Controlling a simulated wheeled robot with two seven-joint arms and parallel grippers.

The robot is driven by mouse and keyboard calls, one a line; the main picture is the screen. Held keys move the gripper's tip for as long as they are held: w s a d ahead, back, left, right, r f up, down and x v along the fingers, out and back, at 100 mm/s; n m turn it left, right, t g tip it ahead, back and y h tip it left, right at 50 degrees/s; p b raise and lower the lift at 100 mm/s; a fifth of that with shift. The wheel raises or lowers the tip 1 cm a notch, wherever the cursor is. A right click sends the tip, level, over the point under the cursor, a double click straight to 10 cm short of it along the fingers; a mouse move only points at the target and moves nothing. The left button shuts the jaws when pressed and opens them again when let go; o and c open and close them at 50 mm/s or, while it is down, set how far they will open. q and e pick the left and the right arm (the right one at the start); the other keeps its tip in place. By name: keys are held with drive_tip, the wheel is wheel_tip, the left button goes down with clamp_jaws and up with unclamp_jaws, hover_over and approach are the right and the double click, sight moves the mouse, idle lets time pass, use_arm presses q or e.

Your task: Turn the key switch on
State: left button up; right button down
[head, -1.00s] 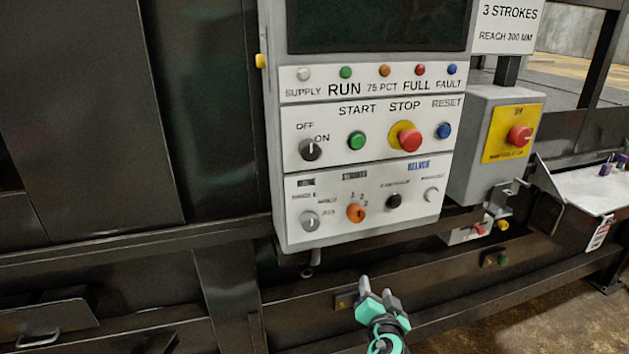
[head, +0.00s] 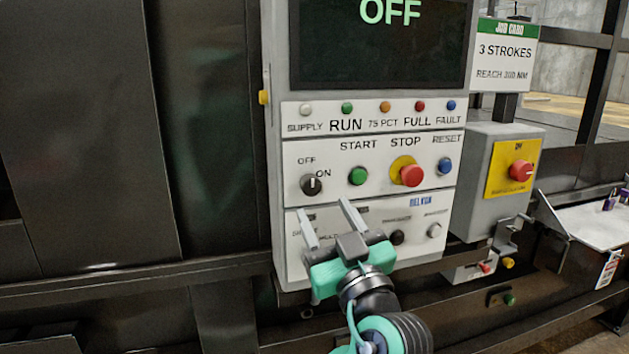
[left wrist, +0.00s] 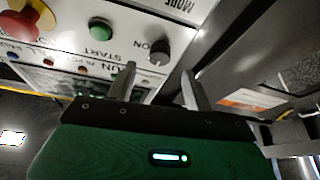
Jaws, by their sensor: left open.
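The key switch (head: 311,185) is a round dark knob with a pale mark, between printed OFF and ON labels on the white control panel (head: 290,150). Its mark points roughly upward; which label it meets is hard to tell. The display (head: 385,45) above reads OFF in green. My left gripper (head: 325,210) is open and empty, in front of the lower panel row, below the switch. In the left wrist view the switch (left wrist: 159,51) shows beyond the gap between the open fingertips (left wrist: 158,72), apart from them. My right gripper is not in view.
A green START button (head: 358,176) and a red STOP button (head: 411,175) on a yellow ring sit right of the switch. The gripper hides part of the lower knob row. A grey box (head: 480,190) with a red knob stands at the right.

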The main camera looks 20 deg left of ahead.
sight(313, 190)
use_arm(q)
drive_tip(key=p+x, duration=0.1)
drive_tip(key=x, duration=0.3)
drive_tip(key=shift+w+a+r, duration=0.15)
drive_tip(key=shift+w+r, duration=0.05)
drive_tip(key=shift+r, duration=0.05)
drive_tip(key=shift+w+a+r+p, duration=0.1)
drive_tip(key=shift+w+a+p, duration=0.3)
drive_tip(key=shift+w, duration=0.1)
drive_tip(key=c, duration=1)
drive_tip(key=shift+o, duration=0.2)
